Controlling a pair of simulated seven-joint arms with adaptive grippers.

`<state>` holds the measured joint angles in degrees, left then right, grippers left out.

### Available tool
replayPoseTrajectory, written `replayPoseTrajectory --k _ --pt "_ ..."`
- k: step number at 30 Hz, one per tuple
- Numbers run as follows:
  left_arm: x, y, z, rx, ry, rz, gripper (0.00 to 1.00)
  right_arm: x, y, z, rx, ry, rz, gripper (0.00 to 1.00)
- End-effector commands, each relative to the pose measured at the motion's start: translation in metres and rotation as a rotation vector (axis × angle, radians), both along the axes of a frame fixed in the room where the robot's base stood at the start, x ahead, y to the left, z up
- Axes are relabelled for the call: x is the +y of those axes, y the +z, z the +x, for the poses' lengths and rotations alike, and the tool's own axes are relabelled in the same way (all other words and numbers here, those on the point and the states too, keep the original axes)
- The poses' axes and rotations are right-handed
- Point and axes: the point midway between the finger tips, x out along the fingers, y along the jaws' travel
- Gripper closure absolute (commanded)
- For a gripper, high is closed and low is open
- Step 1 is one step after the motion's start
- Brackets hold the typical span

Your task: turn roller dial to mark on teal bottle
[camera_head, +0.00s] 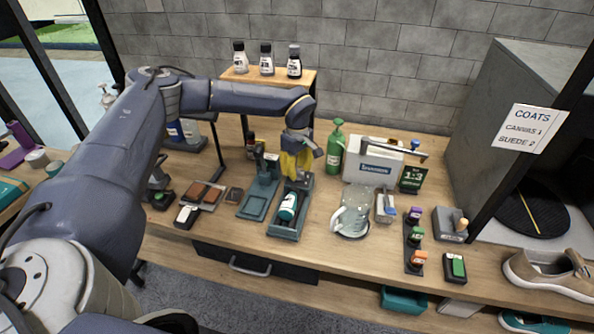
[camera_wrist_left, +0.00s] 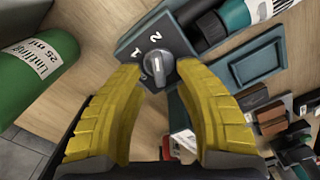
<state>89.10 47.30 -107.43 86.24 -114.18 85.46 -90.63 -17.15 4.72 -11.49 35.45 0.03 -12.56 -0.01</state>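The teal bottle (camera_head: 288,206) lies tilted in a dark cradle (camera_head: 285,232) on the bench. Its teal and white body also shows at the top of the left wrist view (camera_wrist_left: 236,16). The grey roller dial (camera_wrist_left: 157,67) sits on the cradle's end plate, with the numerals 1 and 2 beside it. My left gripper (camera_head: 296,166) points down over that end and hides the dial in the head view. In the wrist view its yellow fingers (camera_wrist_left: 157,78) are apart, one on each side of the dial. Contact with the dial cannot be told. My right gripper is not in view.
A green spray bottle (camera_head: 335,150) stands close right of my left gripper. A teal tray stand (camera_head: 254,205) is left of the cradle, a glass jug (camera_head: 353,213) right. A sign (camera_head: 527,128) reads COATS, CANVAS 1, SUEDE 2. A sneaker (camera_head: 550,275) sits far right.

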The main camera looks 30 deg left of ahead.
Motion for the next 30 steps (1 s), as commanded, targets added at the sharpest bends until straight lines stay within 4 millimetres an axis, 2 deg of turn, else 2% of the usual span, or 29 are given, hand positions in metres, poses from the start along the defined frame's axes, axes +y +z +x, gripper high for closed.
replayPoseTrajectory --k 18,24,30 --pt "0.0 0.095 0.001 -0.002 0.0 -0.001 0.67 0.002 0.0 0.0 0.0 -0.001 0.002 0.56" --pt "0.0 0.111 0.0 -0.001 0.0 0.0 0.67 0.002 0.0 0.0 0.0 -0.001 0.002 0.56" --pt "0.0 0.115 0.0 0.0 -0.001 -0.001 0.67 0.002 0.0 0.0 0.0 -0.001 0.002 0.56"
